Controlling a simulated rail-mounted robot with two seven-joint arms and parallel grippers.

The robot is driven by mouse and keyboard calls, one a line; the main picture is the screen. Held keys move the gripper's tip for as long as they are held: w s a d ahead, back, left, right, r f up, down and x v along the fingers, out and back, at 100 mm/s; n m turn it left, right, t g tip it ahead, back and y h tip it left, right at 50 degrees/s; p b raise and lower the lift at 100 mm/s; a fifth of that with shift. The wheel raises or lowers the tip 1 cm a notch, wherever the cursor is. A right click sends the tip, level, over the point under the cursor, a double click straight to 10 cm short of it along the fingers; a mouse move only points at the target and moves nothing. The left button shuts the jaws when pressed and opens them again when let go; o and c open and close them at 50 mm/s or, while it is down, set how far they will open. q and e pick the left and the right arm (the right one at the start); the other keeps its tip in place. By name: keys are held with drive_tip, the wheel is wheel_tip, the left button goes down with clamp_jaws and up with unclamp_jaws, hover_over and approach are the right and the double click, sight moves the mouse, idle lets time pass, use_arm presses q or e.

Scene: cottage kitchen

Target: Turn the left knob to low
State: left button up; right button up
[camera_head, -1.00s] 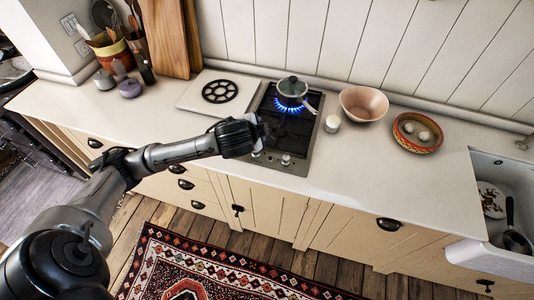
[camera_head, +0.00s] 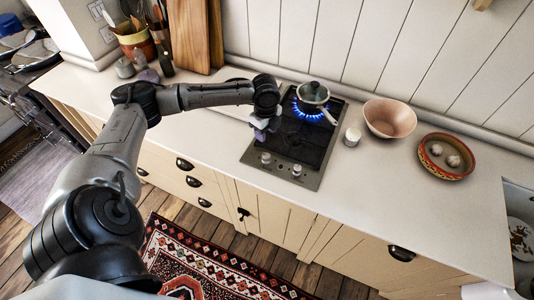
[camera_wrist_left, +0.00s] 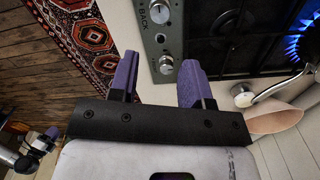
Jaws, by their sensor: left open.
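The hob (camera_head: 300,140) is set in the counter, with two silver knobs on its front strip. The left knob (camera_head: 266,158) is bare; its "BACK" label shows in the wrist view, where this knob (camera_wrist_left: 158,12) is at the top. The right knob (camera_head: 297,171) also shows in the wrist view (camera_wrist_left: 167,64), framed between my fingertips. My left gripper (camera_head: 266,128) is open and empty, fingers down, over the hob's left front part, apart from both knobs. Exact knob settings are too small to read. My right gripper (camera_wrist_left: 42,142) seems to show at the wrist view's lower left, jaws unclear.
A rug (camera_head: 205,265) lies below.

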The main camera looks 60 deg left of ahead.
sight(266, 156)
use_arm(q)
wheel_tip(266, 156, down, 13)
drive_tip(key=shift+f+b, duration=0.1)
drive_tip(key=shift+b, duration=0.2)
drive_tip(key=shift+c, duration=0.4)
drive_tip(key=c, duration=0.6)
drive_tip(key=shift+o, duration=0.2)
drive_tip(key=shift+r+p, duration=0.25)
drive_tip(key=shift+p, duration=0.3)
drive_tip(key=n+p, duration=0.8)
drive_tip(key=p, duration=0.2)
drive_tip(key=shift+d+r+n+p, duration=0.1)
drive_tip(key=shift+d+n+p, duration=0.05)
drive_tip(key=shift+n+p, duration=0.25)
drive_tip(key=n+p, duration=0.2)
drive_tip(key=n, duration=0.1)
drive_tip(key=shift+p, duration=0.4)
drive_tip(key=shift+f+n+p, duration=0.2)
drive_tip(key=shift+n+p, duration=0.7)
drive_tip(key=shift+n, duration=0.5)
